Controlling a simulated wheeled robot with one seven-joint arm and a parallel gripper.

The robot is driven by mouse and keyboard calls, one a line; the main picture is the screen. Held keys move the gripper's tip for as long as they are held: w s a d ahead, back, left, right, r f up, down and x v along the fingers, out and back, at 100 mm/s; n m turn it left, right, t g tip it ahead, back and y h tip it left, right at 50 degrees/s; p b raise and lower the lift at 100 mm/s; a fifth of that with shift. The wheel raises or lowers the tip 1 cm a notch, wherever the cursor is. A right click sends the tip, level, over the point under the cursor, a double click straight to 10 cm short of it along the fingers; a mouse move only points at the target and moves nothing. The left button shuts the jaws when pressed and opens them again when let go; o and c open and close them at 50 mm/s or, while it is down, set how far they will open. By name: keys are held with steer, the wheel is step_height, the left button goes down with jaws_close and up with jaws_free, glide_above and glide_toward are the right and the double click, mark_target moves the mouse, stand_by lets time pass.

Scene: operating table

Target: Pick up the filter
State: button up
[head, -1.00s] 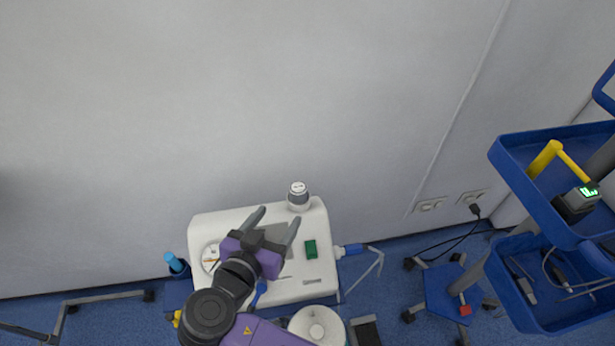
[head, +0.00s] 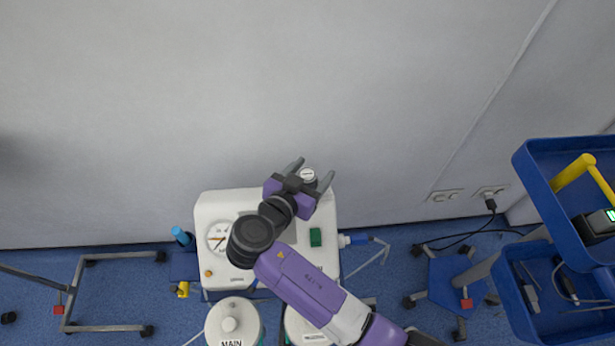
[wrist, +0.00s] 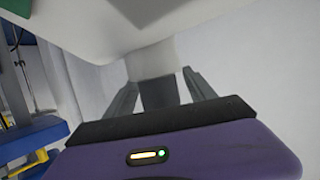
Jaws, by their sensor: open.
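The filter (head: 307,175), a small cylinder with a white top, stands at the back right edge of the white suction machine (head: 212,205). My gripper (head: 314,170) is open, with one finger on each side of the filter. In the wrist view the filter's white part (wrist: 150,62) and grey band (wrist: 158,93) show between the two fingers of my gripper (wrist: 159,78). A gap shows beside each finger, so they seem not to press on it. The filter's lower part is hidden by my gripper in the head view.
The wall (head: 150,100) is close behind the machine. White-lidded canisters (head: 232,322) stand in front. A blue cart (head: 545,215) is at right.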

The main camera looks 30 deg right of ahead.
steer(key=shift+w+d+f, duration=0.1)
steer(key=shift+w+d, duration=0.05)
steer(key=shift+d, duration=0.05)
jaws_close()
stand_by(0.3)
